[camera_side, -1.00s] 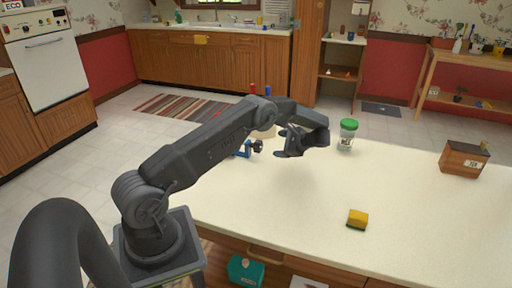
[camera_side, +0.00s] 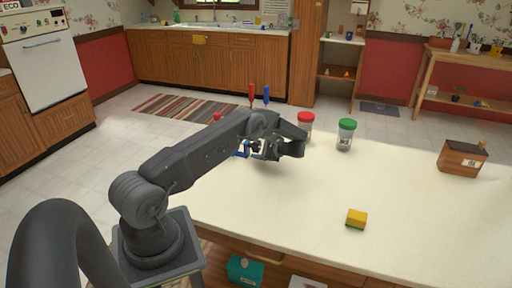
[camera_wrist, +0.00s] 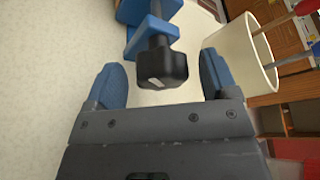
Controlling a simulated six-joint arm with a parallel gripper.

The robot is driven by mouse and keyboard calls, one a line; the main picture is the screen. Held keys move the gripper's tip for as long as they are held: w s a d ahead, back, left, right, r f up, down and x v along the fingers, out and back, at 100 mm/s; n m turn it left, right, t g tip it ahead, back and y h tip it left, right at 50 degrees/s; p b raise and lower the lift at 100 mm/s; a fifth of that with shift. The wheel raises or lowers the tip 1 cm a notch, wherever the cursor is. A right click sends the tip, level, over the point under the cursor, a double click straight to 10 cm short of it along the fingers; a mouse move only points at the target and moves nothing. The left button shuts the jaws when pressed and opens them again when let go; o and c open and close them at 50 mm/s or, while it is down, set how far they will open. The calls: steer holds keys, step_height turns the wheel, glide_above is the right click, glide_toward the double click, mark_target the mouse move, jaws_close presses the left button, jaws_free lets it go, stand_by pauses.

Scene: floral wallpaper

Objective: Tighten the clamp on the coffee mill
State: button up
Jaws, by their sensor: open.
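The blue clamp (camera_side: 242,148) stands at the far left of the tabletop, partly hidden by my arm. Its blue body (camera_wrist: 152,38) shows at the top of the wrist view, with a black knob (camera_wrist: 162,68) towards me. My gripper (camera_side: 262,149) is beside the clamp; in the wrist view my gripper (camera_wrist: 160,82) is open. The knob lies between the two blue-grey fingers, with gaps visible on both sides. A brown wooden box (camera_side: 461,158) with a label and a dark top stands at the right; I cannot tell whether it is the coffee mill.
A cream cup (camera_wrist: 243,52) with red and blue handled tools stands close to the right finger in the wrist view. A red-lidded jar (camera_side: 305,127) and a green-lidded jar (camera_side: 346,136) stand right of my gripper. A yellow sponge (camera_side: 357,219) lies on the otherwise clear front area.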

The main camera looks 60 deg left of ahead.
steer(key=shift+x, duration=0.85)
steer(key=shift+c, duration=0.2)
steer(key=c, duration=0.9)
